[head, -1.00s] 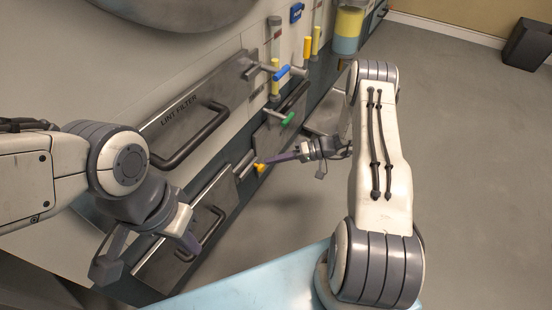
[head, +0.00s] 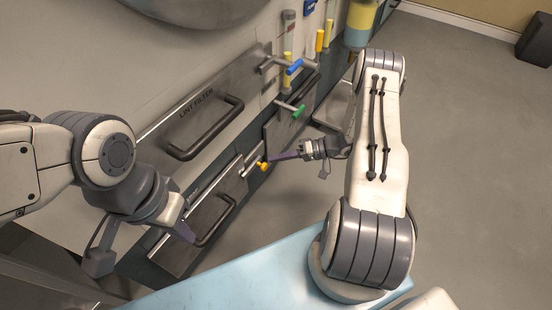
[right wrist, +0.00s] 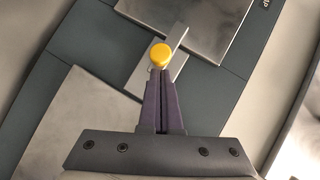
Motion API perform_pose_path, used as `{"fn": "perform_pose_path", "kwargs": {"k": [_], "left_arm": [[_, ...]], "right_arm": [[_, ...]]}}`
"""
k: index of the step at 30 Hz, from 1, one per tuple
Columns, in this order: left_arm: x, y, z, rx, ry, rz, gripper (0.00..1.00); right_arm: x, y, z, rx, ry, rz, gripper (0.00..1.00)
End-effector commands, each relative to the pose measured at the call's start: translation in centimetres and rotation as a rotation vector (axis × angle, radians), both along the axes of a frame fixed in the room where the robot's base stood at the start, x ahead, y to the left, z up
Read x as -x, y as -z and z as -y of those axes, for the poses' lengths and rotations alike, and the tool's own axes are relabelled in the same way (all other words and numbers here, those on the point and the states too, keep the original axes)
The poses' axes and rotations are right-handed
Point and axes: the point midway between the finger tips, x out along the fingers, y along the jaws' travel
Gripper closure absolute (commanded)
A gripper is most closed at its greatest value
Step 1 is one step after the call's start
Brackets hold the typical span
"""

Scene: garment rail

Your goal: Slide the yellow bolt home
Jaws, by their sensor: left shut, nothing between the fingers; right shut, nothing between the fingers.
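The yellow bolt knob (head: 262,166) sits on a short metal bar (head: 251,160) beside the lower metal door (head: 190,226). In the right wrist view the round yellow knob (right wrist: 160,54) lies just beyond my fingertips, over the pale bar (right wrist: 172,68). My right gripper (head: 273,159) is shut and empty, with its purple fingers pointing at the knob; it also shows in the right wrist view (right wrist: 160,74). I cannot tell whether the tips touch the knob. My left gripper (head: 188,238) is shut and empty in front of the lower door, left of its dark handle.
The lint filter panel (head: 185,110) with a dark handle is above. A green-ended lever (head: 298,111) and a blue-ended lever (head: 294,67) stick out up and right of the bolt. A light blue surface (head: 240,270) lies in front.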

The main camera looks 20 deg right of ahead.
Motion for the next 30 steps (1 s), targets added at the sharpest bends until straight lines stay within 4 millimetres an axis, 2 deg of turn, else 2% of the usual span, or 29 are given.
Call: {"fn": "perform_pose_path", "kwargs": {"k": [5, 6, 9, 15, 21, 30], "left_arm": [[0.0, -0.3, 0.0, 0.0, 0.0, 0.0, 1.0], [0.0, -1.2, 0.0, -0.001, 0.0, -0.001, 1.0], [0.0, -2.1, 0.0, 0.0, 0.0, 0.0, 1.0], [0.0, -3.4, 0.0, 0.0, 0.0, 0.0, 1.0], [0.0, -3.8, 0.0, 0.0, 0.0, 0.0, 1.0], [0.0, -3.7, 0.0, 0.0, 0.0, 0.0, 1.0]], "right_arm": [[-1.1, -1.9, 2.8, 0.005, 0.001, 0.009, 1.0], [-0.5, -2.5, 3.7, 0.002, 0.006, 0.006, 1.0], [0.4, -3.2, 5.6, 0.002, 0.002, 0.007, 1.0], [1.8, -4.3, 8.7, 0.002, -0.003, 0.006, 1.0], [2.5, -4.7, 10.3, 0.0, -0.005, 0.005, 1.0], [2.6, -4.6, 10.5, 0.0, -0.006, 0.005, 1.0]]}}
